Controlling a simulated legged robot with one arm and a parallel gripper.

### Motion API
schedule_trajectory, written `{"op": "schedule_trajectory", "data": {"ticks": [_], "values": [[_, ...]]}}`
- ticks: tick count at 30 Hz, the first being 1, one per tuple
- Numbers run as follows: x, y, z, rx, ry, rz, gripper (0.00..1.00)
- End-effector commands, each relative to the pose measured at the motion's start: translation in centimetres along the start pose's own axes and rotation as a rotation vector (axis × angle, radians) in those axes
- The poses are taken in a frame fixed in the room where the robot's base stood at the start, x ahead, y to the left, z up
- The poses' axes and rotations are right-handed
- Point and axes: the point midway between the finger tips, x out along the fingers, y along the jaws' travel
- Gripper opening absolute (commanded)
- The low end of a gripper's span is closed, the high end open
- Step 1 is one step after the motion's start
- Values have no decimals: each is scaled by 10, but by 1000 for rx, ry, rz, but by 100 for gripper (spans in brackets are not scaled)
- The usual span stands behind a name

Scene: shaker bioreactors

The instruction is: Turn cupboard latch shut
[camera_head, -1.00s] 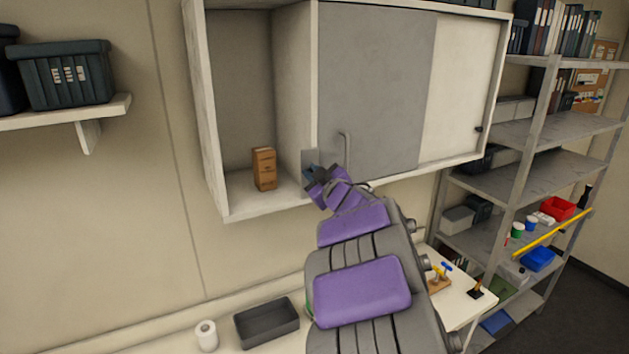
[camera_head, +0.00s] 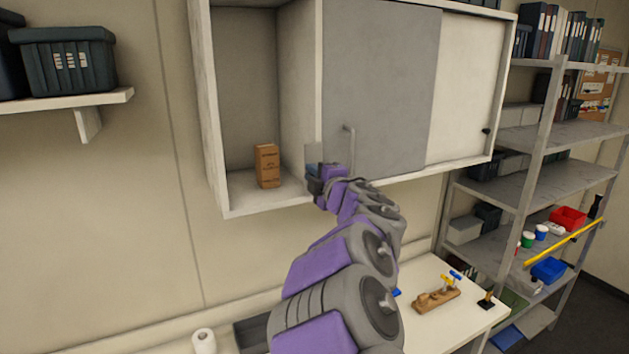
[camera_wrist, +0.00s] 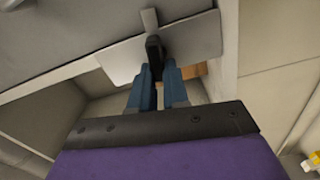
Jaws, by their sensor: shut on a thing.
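The white wall cupboard (camera_head: 262,207) has an open left bay and a grey door (camera_head: 385,90) with a vertical bar handle (camera_head: 350,150). The latch has a pale metal plate (camera_head: 313,154) at the lower left corner of the door, beside the divider. In the wrist view the plate (camera_wrist: 193,38) carries a black knob (camera_wrist: 153,47). My gripper (camera_head: 314,180) is at the latch. Its two blue fingers (camera_wrist: 158,76) are closed around the knob in the wrist view. The fingers partly hide the knob, and its exact turn angle is hard to tell.
A brown box (camera_head: 267,166) stands in the open bay, left of my gripper. A worktop (camera_head: 430,325) below holds a wooden block with taps (camera_head: 436,297) and a white roll (camera_head: 203,342). A metal shelf rack (camera_head: 545,135) stands right. A wall shelf (camera_head: 70,108) is left.

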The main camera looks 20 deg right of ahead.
Motion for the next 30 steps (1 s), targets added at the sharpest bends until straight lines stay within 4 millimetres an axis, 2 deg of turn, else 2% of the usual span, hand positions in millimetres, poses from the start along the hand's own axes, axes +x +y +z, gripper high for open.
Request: {"op": "schedule_trajectory", "data": {"ticks": [1,9,26,27,30], "values": [[0,-7,2,-28,-4,-9,0],[0,-8,2,-132,-2,-9,0],[1,-10,2,-164,-2,-13,0],[1,-10,2,-163,-2,-13,17],[1,-9,2,-163,-2,-12,26]]}}
